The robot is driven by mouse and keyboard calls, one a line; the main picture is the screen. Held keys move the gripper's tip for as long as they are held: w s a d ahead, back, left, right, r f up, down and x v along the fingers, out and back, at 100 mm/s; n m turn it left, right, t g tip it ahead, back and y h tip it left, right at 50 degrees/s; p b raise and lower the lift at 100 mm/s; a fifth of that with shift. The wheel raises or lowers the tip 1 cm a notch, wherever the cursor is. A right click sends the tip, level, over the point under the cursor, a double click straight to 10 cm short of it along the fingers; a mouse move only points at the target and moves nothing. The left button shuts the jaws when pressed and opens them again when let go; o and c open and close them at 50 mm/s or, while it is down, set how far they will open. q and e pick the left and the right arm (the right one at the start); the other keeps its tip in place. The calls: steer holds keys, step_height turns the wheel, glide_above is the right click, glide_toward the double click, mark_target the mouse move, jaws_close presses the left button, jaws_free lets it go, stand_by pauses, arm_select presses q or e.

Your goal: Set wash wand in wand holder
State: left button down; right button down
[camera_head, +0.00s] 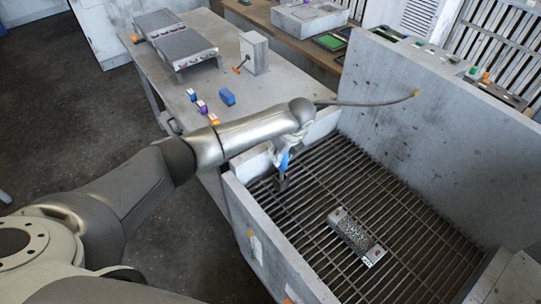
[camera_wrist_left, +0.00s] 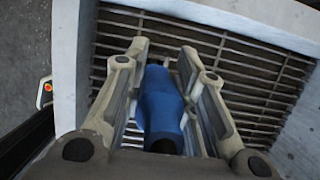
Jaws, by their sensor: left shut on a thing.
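My left gripper (camera_head: 281,150) hangs over the left part of the wash basin. It is shut on the blue grip of the wash wand (camera_head: 285,162), whose dark end points down above the grate. The left wrist view shows the blue wand (camera_wrist_left: 160,105) between the two fingers of the left gripper (camera_wrist_left: 163,75). A grey hose (camera_head: 370,101) runs from behind the wrist to a brass fitting on the basin's back wall. I cannot clearly make out the wand holder; a small pale plate (camera_head: 257,249) sits on the basin's near left wall. My right gripper is not in view.
A perforated metal part (camera_head: 355,237) lies on the basin grate (camera_head: 420,240). The basin's high back wall (camera_head: 420,130) stands to the right. A grey table (camera_head: 150,75) at the left holds small coloured bottles, a blue block (camera_head: 228,97) and metal racks.

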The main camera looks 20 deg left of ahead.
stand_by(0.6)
arm_select(q)
steer(key=shift+f, duration=0.1)
steer(key=c, duration=1.1)
jaws_free()
steer(key=shift+s+a+r, duration=0.1)
steer(key=shift+s+r, duration=0.5)
steer(key=shift+r, duration=0.65)
steer(key=shift+s+d+r, duration=0.1)
steer(key=shift+s+r, duration=0.55)
steer(key=shift+r, duration=0.65)
steer(key=shift+s+a+r, duration=0.1)
steer(key=shift+s+r, duration=0.5)
steer(key=shift+r, duration=0.65)
